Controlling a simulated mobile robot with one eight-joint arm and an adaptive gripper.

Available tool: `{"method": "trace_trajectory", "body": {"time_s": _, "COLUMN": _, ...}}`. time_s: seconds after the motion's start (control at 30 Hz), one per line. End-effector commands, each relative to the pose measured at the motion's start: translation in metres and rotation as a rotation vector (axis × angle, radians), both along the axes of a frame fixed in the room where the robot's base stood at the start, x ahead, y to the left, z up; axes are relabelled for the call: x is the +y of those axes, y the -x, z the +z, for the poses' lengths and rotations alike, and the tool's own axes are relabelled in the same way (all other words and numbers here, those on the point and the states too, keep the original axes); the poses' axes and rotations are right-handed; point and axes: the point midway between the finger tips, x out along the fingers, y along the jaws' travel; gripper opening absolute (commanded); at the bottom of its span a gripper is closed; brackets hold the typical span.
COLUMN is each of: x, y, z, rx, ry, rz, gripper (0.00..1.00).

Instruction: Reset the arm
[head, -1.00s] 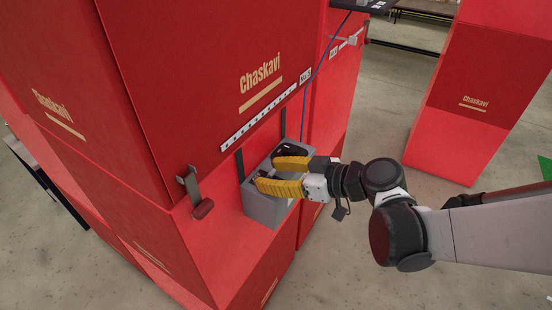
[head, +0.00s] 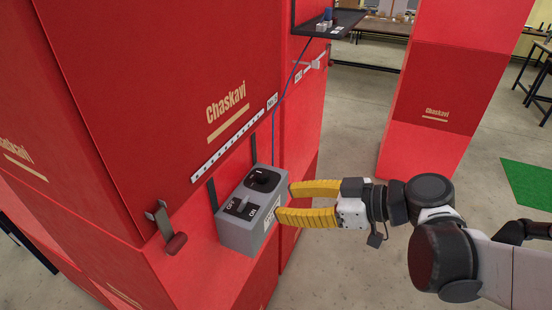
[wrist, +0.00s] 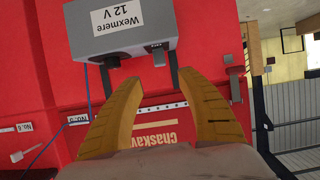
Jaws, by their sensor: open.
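My gripper (head: 288,203) has two yellow fingers, spread open and empty. In the head view it sits just right of a grey power box (head: 240,236), with the fingertips close to the box's edge. The box has a rocker switch marked OFF and ON and a round black dial on top. In the wrist view the fingers (wrist: 157,88) point up toward the grey box (wrist: 120,50), whose label reads "Wexmere 12 V". My arm reaches in from the right in the head view.
The box rests on a ledge of a red cabinet (head: 130,90) marked "Chaskavi". A metal lever with a red grip (head: 176,243) is left of the box. A blue cable (head: 275,125) runs up to a dark shelf (head: 325,20). Open floor (head: 350,150) lies to the right.

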Motion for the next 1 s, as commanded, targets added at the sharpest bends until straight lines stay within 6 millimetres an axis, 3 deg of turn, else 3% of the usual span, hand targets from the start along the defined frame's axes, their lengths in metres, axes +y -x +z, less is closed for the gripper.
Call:
{"method": "trace_trajectory", "body": {"time_s": 0.33, "x": -0.002, "y": 0.001, "z": 0.001, "rx": 0.003, "ry": 0.002, "rz": -0.002, "gripper": 0.45}}
{"method": "trace_trajectory", "body": {"time_s": 0.47, "x": -0.009, "y": 0.007, "z": -0.009, "rx": 0.100, "ry": 0.055, "rz": -0.070, "gripper": 0.45}}
{"method": "trace_trajectory", "body": {"time_s": 0.57, "x": -0.028, "y": 0.020, "z": -0.027, "rx": 0.262, "ry": 0.154, "rz": -0.223, "gripper": 0.45}}
{"method": "trace_trajectory", "body": {"time_s": 0.7, "x": -0.078, "y": 0.041, "z": -0.048, "rx": 0.455, "ry": 0.288, "rz": -0.560, "gripper": 0.45}}
{"method": "trace_trajectory", "body": {"time_s": 0.9, "x": -0.146, "y": 0.062, "z": -0.046, "rx": 0.508, "ry": 0.343, "rz": -0.984, "gripper": 0.45}}
{"method": "trace_trajectory", "body": {"time_s": 1.0, "x": -0.164, "y": 0.066, "z": -0.041, "rx": 0.494, "ry": 0.335, "rz": -1.096, "gripper": 0.45}}
